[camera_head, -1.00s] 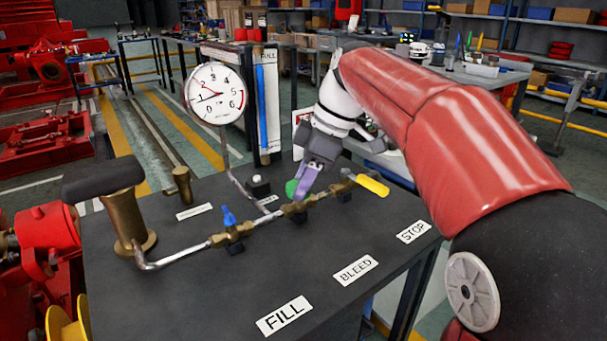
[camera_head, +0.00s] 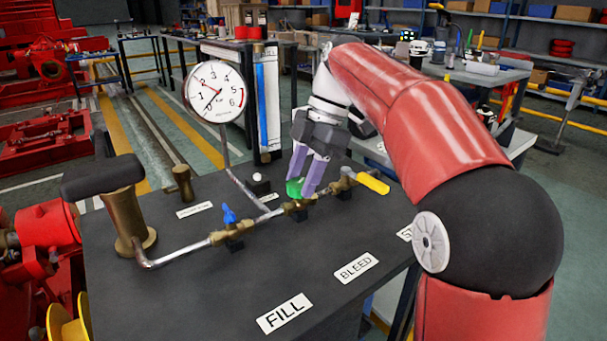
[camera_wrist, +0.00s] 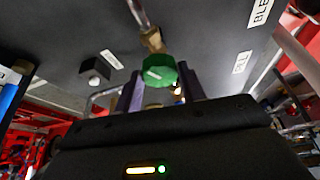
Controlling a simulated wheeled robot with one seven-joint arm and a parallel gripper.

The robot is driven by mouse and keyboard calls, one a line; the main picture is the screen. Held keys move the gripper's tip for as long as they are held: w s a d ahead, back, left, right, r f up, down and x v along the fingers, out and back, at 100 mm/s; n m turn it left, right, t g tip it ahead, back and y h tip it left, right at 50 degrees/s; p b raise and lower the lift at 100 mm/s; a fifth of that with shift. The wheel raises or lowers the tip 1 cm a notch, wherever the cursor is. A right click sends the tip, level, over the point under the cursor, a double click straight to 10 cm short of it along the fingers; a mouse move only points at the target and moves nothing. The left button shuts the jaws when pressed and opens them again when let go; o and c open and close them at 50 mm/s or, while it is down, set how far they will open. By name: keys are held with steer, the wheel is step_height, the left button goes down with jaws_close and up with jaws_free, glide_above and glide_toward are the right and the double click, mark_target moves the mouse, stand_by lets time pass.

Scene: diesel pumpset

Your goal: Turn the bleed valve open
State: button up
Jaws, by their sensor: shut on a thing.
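The bleed valve has a green knob (camera_head: 294,188) on a brass body (camera_head: 297,208) in the pipe line, behind the BLEED label (camera_head: 356,267). My gripper (camera_head: 305,183) points down at the knob, and its purple fingers are shut on it. In the wrist view the green knob (camera_wrist: 159,70) sits between the two fingers (camera_wrist: 160,92). The far finger is partly hidden in the head view. The pressure gauge (camera_head: 215,91) has its needle low on the dial, near 1.
A blue-handled valve (camera_head: 229,216) stands left on the same pipe, and a yellow-handled valve (camera_head: 371,183) stands right. A brass hand pump (camera_head: 127,217) with a dark handle is at the left. The front of the dark table top (camera_head: 200,290) is mostly clear.

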stand_by(0.3)
steer(key=o, duration=1)
steer(key=v, duration=0.6)
steer(key=shift+w+r, duration=0.2)
steer(key=shift+d+r, duration=0.35)
steer(key=shift+r, duration=0.3)
